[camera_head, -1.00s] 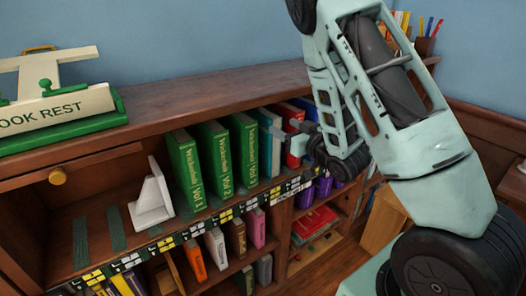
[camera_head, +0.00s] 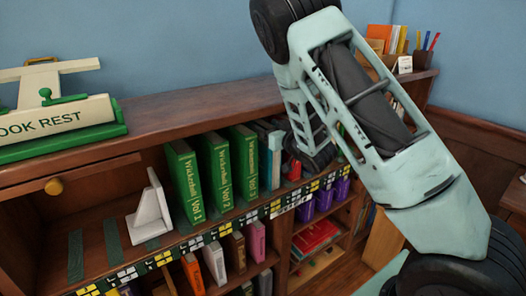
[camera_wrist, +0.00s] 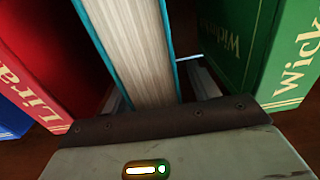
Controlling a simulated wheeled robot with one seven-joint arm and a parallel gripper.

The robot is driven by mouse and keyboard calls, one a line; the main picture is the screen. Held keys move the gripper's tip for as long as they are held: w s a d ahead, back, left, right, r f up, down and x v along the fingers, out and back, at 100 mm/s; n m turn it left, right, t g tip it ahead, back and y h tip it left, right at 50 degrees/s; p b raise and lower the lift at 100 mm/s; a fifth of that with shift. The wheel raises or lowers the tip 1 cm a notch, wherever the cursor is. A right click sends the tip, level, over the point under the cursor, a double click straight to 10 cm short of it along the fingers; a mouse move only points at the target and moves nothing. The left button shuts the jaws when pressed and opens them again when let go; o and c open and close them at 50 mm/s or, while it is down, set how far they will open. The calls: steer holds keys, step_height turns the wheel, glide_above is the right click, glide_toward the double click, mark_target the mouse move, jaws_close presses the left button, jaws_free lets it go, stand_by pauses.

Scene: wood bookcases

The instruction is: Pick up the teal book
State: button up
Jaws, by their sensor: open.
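The teal book (camera_head: 265,160) stands upright on the upper shelf, just right of the green volumes. In the wrist view the teal book (camera_wrist: 132,45) shows cream page edges between teal covers. My gripper (camera_wrist: 155,88) is open around it, one finger on each side. The left finger lies between it and the red book, the right finger between it and a green book. I cannot tell whether the fingers touch the covers. In the head view my wrist hides most of the gripper.
Green volumes (camera_head: 216,172) stand close on one side, and a red book (camera_wrist: 60,60) close on the other. A white bookend (camera_head: 149,212) stands left of the green books. The bookcase top (camera_head: 200,112) lies above. The shelf left of the bookend is bare.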

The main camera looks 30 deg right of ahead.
steer(key=shift+w, duration=0.35)
jaws_close()
steer(key=shift+r, duration=0.1)
stand_by(1.1)
